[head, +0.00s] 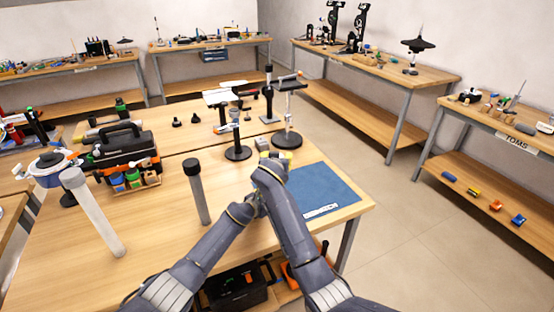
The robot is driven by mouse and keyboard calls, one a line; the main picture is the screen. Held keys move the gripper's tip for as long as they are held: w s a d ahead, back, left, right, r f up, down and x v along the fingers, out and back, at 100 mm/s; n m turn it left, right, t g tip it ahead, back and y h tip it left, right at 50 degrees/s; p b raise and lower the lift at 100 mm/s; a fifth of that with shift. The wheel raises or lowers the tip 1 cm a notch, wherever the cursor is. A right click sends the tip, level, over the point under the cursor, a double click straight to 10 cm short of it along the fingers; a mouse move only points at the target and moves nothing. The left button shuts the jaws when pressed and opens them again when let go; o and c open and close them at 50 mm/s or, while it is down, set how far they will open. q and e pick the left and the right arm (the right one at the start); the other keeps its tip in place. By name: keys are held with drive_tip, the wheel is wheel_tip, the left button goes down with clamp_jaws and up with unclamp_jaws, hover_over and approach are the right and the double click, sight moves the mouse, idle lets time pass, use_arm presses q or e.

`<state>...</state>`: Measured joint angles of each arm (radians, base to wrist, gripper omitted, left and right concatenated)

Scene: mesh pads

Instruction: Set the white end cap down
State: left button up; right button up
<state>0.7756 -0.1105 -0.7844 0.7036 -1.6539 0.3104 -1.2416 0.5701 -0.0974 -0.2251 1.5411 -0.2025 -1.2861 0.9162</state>
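A blue mat (335,193) with a white printed strip near its front edge lies on the table at the right. My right gripper (266,160) is at the mat's left edge, pointing away from me; its own arm hides its fingers and anything between them. My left gripper (257,205) is just in front of it, close to the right arm, and is mostly hidden. A small pale block (262,143) shows just beyond the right gripper; I cannot tell whether it is the white end cap. I cannot make out the end cap for certain.
A white post (94,212) and a grey post with a black top (198,191) stand on the table (155,225) to the left. A black toolbox (122,150) is at the far left. Black round-based stands (287,138) are behind the grippers. Most of the mat is clear.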

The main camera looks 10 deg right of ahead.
drive_tip(key=shift+o, duration=0.6)
drive_tip(key=shift+f, duration=0.1)
drive_tip(key=shift+s+a, duration=0.2)
drive_tip(key=shift+s, duration=0.05)
drive_tip(key=v, duration=0.5)
drive_tip(key=shift+s, duration=0.25)
drive_tip(key=shift+o, duration=1)
drive_tip(key=shift+s+a+r, duration=0.2)
drive_tip(key=shift+s+r, duration=0.2)
drive_tip(key=shift+s, duration=0.2)
drive_tip(key=shift+d, duration=0.1)
